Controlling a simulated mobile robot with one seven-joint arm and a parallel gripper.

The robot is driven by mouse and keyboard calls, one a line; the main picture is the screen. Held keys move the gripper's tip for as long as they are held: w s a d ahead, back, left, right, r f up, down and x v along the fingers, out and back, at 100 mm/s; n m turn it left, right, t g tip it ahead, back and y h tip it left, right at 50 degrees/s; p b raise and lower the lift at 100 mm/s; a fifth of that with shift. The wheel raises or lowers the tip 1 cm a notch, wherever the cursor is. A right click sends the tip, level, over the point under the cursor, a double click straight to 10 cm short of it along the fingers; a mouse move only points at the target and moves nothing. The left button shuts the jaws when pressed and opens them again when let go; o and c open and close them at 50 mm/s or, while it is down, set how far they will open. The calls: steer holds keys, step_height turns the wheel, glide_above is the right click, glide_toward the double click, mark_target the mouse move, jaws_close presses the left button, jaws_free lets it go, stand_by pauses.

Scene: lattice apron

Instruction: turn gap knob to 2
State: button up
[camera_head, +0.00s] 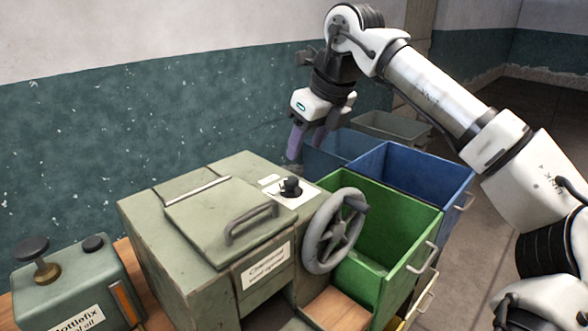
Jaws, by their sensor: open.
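The gap knob appears to be the small black knob (290,187) on a white dial plate (290,199) on top of the green-grey machine (215,220). The markings on the plate are too small to read, so I cannot tell its setting. My gripper (306,148) is open and empty. It hangs fingers down, above and slightly right of the knob in the picture, apart from it, in front of the bins behind.
A grey handwheel (334,231) stands at the machine's right side, and a lid handle (250,222) rises left of the knob. Green (385,228) and blue (410,178) bins stand right. A small labelled box (75,290) sits at the left.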

mark_target(292, 179)
steer(key=p+x, duration=0.2)
steer(key=x, duration=0.7)
steer(key=shift+w+a+f, duration=0.15)
steer(key=shift+w+f, duration=0.05)
steer(key=shift+f, duration=0.05)
steer(key=shift+c, duration=0.4)
steer(key=c, duration=0.9)
